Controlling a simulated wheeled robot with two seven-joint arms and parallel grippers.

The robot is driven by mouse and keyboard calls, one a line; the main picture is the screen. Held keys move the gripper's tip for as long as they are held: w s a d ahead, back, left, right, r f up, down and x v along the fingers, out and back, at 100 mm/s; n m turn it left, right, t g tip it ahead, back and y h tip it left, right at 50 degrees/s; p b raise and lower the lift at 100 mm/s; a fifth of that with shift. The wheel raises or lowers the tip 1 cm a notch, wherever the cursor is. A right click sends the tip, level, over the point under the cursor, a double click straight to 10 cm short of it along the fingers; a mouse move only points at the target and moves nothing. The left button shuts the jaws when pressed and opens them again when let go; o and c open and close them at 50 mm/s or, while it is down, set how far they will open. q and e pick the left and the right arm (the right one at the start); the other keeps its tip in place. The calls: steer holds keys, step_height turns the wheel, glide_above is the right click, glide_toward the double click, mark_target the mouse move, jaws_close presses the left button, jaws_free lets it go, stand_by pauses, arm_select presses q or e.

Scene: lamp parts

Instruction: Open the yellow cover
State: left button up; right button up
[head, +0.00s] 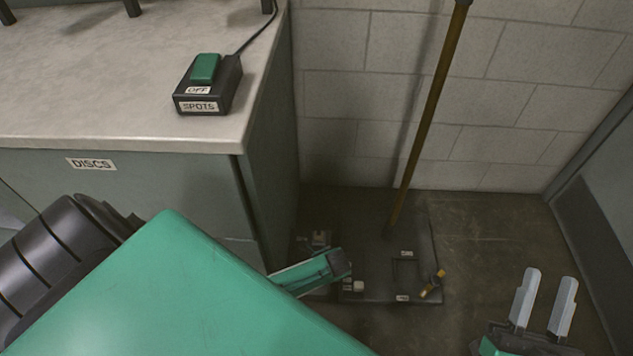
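A small yellow piece (433,283) sits at the right edge of a dark flat board (375,292) on the floor. It looks tilted, and I cannot tell whether it is the yellow cover or whether it is open or shut. My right gripper (544,300) is at the lower right, with two pale fingers pointing up and apart. It is empty, to the right of the yellow piece. My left arm's green link fills the lower left. Beyond it, a green part with a dark end that seems to be my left gripper (335,265) is over the board's left side; its fingers are unclear.
A long brown pole (425,125) slants up from the board by the block wall. A counter (110,75) at the left carries a black switch box (209,88) with a green button, labelled OFF and SPOTS. A DISCS label (91,164) is on its front.

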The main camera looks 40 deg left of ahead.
arm_select(q)
steer(key=shift+c, duration=0.5)
jaws_close()
arm_select(e)
steer(key=shift+r, duration=0.1)
